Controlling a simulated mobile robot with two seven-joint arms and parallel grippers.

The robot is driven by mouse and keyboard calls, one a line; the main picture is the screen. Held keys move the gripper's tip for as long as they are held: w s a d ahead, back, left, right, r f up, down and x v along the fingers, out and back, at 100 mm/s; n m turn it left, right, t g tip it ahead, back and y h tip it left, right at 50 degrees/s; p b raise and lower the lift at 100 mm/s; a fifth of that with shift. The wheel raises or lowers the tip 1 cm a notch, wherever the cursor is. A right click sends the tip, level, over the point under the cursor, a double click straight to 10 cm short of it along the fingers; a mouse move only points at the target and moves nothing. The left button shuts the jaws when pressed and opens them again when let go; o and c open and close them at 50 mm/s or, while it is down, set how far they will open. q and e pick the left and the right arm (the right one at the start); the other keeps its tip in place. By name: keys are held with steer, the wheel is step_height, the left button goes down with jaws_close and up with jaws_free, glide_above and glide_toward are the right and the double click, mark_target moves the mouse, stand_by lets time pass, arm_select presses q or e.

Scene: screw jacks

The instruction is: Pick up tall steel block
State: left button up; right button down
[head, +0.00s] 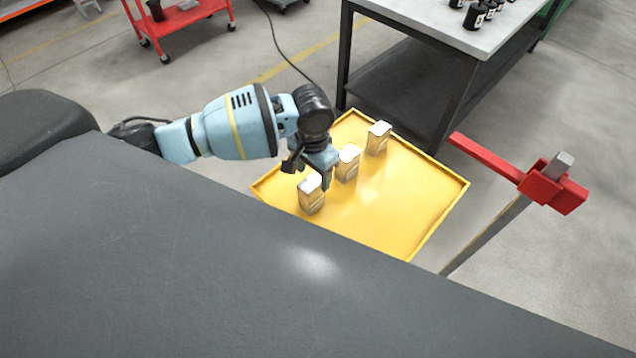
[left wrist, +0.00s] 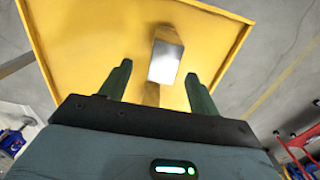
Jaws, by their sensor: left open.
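Three upright steel blocks stand in a row in a yellow tray (head: 405,215): a near block (head: 311,196), a middle block (head: 347,164) and a far block (head: 378,138). They look close in height, so I cannot tell surely which is the tall one. My left gripper (head: 322,178) points down between the near and middle blocks, partly covering them. In the left wrist view the gripper (left wrist: 158,74) is open, its green fingers apart. One steel block (left wrist: 166,60) shows ahead between the fingertips, with no visible contact. My right gripper is out of view.
A dark grey surface (head: 200,260) fills the foreground and hides the tray's near edge. A workbench (head: 450,25) with black parts stands behind the tray. A red clamp on a steel bar (head: 540,185) stands at the right. A red cart (head: 180,18) is at the back left.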

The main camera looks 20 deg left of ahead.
mark_target(311, 182)
arm_select(q)
steer(key=shift+w, duration=0.3)
steer(key=shift+s+r, duration=0.1)
steer(key=shift+s, duration=0.2)
step_height(311, 182, down, 2)
steer(key=shift+s+f, duration=0.1)
steer(key=shift+f, duration=0.45)
steer(key=f, duration=0.3)
steer(key=shift+a+f+b, duration=0.3)
steer(key=shift+f, duration=0.55)
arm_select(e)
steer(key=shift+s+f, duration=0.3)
arm_select(q)
steer(key=shift+c, duration=0.3)
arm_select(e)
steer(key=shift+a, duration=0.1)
